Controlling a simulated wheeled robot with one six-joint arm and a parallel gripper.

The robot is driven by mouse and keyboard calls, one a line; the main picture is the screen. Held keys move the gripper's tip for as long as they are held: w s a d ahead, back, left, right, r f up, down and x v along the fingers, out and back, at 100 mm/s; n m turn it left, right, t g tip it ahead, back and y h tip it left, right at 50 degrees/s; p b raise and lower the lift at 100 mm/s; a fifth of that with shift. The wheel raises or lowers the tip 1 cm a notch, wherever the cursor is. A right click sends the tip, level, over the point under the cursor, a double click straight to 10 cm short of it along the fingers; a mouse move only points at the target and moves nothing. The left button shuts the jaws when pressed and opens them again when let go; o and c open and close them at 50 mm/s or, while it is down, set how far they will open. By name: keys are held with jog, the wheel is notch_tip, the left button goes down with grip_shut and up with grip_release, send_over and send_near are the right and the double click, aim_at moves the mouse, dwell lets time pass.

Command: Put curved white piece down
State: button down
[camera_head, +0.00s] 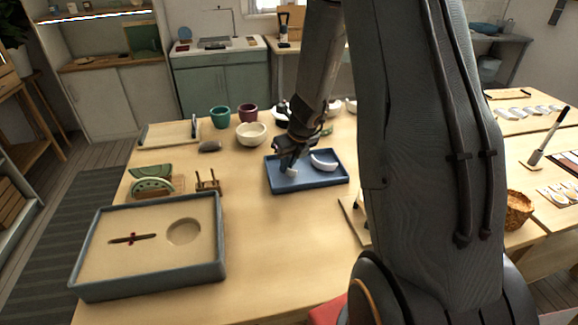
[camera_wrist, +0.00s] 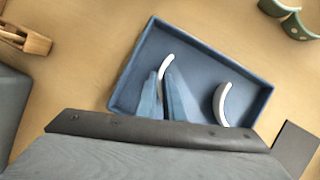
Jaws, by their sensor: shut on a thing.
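My gripper (camera_head: 287,160) reaches down over the left part of a blue tray (camera_head: 318,184) on the wooden table. It is shut on a curved white piece (camera_wrist: 166,64), which shows between and beyond the fingertips in the wrist view. In the head view only a small part of this piece (camera_head: 291,171) shows below the fingers. I cannot tell whether it touches the tray floor. A second curved white piece (camera_head: 324,164) lies in the right part of the tray, apart from my gripper; it also shows in the wrist view (camera_wrist: 220,104).
A sand-filled box (camera_head: 150,285) stands at the front left. Green watermelon-like pieces (camera_head: 153,184) and a small wooden stand (camera_head: 208,181) are left of the tray. A cream bowl (camera_head: 251,134) and two cups stand behind. Bare table lies in front of the tray.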

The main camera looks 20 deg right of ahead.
jog(key=c, duration=2.3)
grip_release()
jog(key=shift+f, duration=0.15)
jog(key=o, duration=0.4)
jog(key=shift+o, duration=0.2)
